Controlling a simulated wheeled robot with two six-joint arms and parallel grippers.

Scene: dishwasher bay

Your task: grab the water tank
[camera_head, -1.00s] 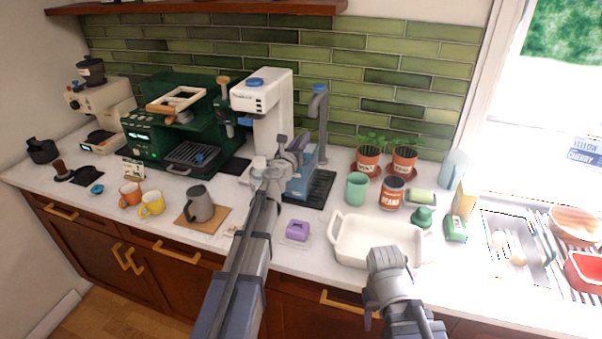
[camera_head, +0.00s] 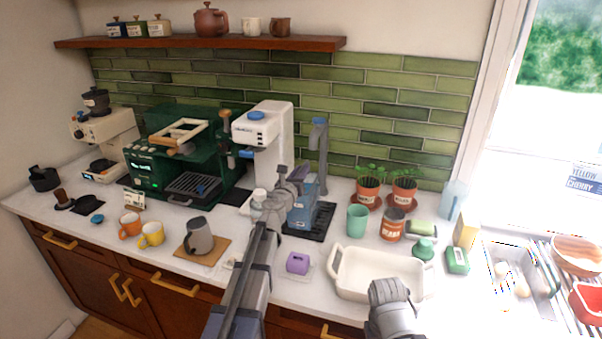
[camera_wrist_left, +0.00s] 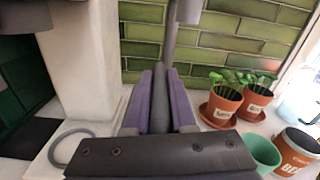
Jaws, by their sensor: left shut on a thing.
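The water tank (camera_head: 304,206) is a blue box in front of a grey tap column, over a dark grooved tray. My left gripper (camera_head: 289,180) is at the tank's upper left part. In the left wrist view its two purple jaws (camera_wrist_left: 171,100) are closed on a dark grey upright bar, which looks like the tank's handle. The tank's blue body is hidden in that view. I cannot tell whether the tank touches the tray.
A white machine (camera_head: 268,140) stands close on the left, the grey tap (camera_head: 318,150) close behind. A green mug (camera_head: 357,219), a jar (camera_head: 392,226), potted plants (camera_head: 368,190) and a white baking dish (camera_head: 345,281) are to the right. A purple block (camera_head: 298,262) lies in front.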

